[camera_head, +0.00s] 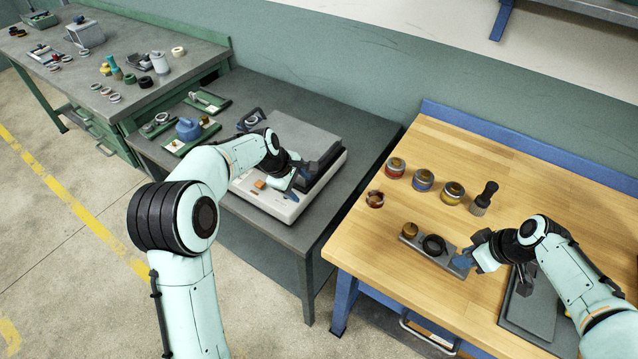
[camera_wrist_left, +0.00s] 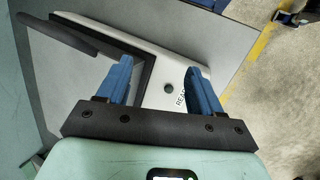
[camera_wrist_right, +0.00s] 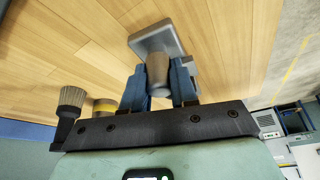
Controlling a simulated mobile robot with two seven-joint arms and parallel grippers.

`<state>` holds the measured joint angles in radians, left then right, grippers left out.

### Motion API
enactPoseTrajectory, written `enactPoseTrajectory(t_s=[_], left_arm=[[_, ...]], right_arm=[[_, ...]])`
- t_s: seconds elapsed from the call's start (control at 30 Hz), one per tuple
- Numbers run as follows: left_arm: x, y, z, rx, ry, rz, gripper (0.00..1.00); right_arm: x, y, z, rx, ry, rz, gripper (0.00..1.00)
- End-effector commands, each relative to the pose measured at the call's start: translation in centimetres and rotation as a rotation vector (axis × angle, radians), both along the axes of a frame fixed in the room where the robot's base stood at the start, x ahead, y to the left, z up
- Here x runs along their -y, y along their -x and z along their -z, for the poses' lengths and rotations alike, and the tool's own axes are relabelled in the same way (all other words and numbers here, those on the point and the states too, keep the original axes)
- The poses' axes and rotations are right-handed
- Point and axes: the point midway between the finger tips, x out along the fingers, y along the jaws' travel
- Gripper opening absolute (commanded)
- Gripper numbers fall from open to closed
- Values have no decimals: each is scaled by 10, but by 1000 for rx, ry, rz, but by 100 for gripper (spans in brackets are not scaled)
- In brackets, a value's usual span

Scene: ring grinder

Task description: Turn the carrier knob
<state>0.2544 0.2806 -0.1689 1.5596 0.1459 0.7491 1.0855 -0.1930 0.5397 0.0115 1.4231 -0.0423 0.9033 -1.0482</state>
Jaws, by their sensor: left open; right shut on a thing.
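A white machine (camera_head: 265,200) with a dark grey lid (camera_head: 290,135) stands on the dark bench. My left gripper (camera_head: 298,180) is open and empty over its front right part. In the left wrist view a dark round hole and partly hidden lettering show on the white panel (camera_wrist_left: 168,87) between and beyond the open fingers. My right gripper (camera_head: 465,260) is shut on a brownish tapered cylinder (camera_wrist_right: 158,72), perhaps the carrier knob, at the right end of a grey plate (camera_head: 408,236). The plate bears a brass-topped piece (camera_head: 410,229) and a black ring (camera_head: 434,245). I cannot tell if the cylinder touches the plate.
Several tins (camera_head: 423,180) and a dark-handled brush (camera_head: 484,198) stand behind the plate on the wooden bench (camera_head: 380,262). A dark flat tray (camera_head: 533,312) lies under my right arm. Small green trays (camera_head: 190,135) sit left of the machine. The wooden bench's front left is clear.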

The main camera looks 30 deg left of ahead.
Motion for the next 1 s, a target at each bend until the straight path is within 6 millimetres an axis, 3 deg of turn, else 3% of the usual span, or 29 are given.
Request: enactPoseTrajectory(t_s=[0.27,0.37,0.47,0.6,0.8,1.0], left_arm=[[3,-1,-1,-1,4,-1,66],[19,-8,-6,-10,31,-12,66],[53,-21,-18,-35,86,-40,66],[121,-37,-43,-105,180,-107,66],[210,-39,-79,-217,268,-213,66],[255,-33,-99,-282,298,-284,66]], right_arm=[[0,0,-1,2,-1,1,0],[0,0,-1,2,-1,1,0],[-1,0,-1,3,-2,1,0],[-1,0,-1,2,-1,1,0],[0,-1,-1,2,-1,1,0],[0,0,-1,2,-1,1,0]])
